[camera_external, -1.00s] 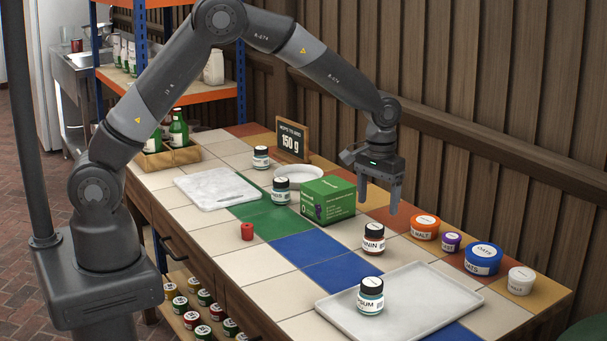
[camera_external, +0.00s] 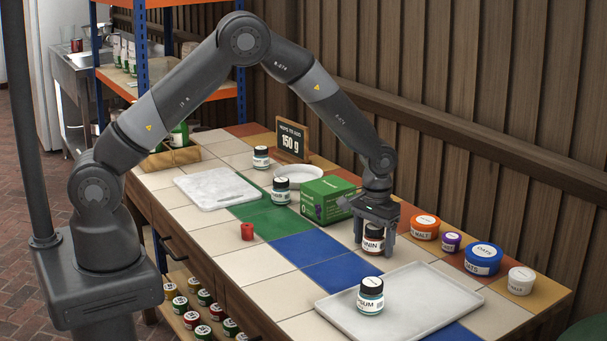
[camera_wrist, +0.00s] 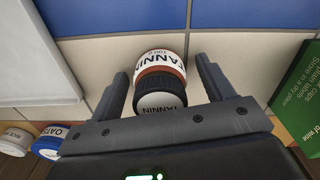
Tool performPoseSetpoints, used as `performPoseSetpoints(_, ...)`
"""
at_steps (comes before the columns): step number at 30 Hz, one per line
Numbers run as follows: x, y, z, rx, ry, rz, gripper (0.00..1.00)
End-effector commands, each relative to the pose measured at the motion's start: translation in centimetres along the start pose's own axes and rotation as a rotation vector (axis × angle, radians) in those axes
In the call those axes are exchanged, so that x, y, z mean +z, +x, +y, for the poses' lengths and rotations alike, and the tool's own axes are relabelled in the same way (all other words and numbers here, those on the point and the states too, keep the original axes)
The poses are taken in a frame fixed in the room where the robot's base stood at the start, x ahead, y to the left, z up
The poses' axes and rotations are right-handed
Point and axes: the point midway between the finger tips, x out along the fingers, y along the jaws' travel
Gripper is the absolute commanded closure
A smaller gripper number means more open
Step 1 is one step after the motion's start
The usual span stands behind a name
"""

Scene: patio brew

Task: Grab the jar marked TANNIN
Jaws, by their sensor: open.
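The TANNIN jar (camera_external: 373,241) has a white label, reddish-brown contents and a black lid. It stands upright on the tiled counter. In the wrist view the jar (camera_wrist: 160,82) lies between the two fingers, its lid toward my gripper and its label showing. My gripper (camera_external: 375,241) points down over the jar with one finger on each side. In the wrist view my gripper (camera_wrist: 160,90) is open, with a gap between each finger and the jar.
A green box (camera_external: 327,200) stands just left of my gripper. A white tray (camera_external: 420,303) holds a jar marked SUM (camera_external: 370,297) in front. Tubs marked MALT (camera_external: 425,228) and OATS (camera_external: 483,260), among others, stand to the right. A small red object (camera_external: 247,231) sits left.

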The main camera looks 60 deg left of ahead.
Motion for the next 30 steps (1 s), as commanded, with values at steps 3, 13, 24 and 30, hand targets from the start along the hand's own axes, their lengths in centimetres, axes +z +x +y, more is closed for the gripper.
performPoseSetpoints(3,-0.01,-0.06,0.01,0.000,0.000,0.000,0.26)
performPoseSetpoints(13,0.00,-0.08,0.02,0.000,0.000,0.000,0.51)
performPoseSetpoints(24,-0.01,-0.11,0.03,0.000,0.000,0.000,0.77)
performPoseSetpoints(30,-0.02,-0.20,0.03,0.000,0.000,0.001,0.78)
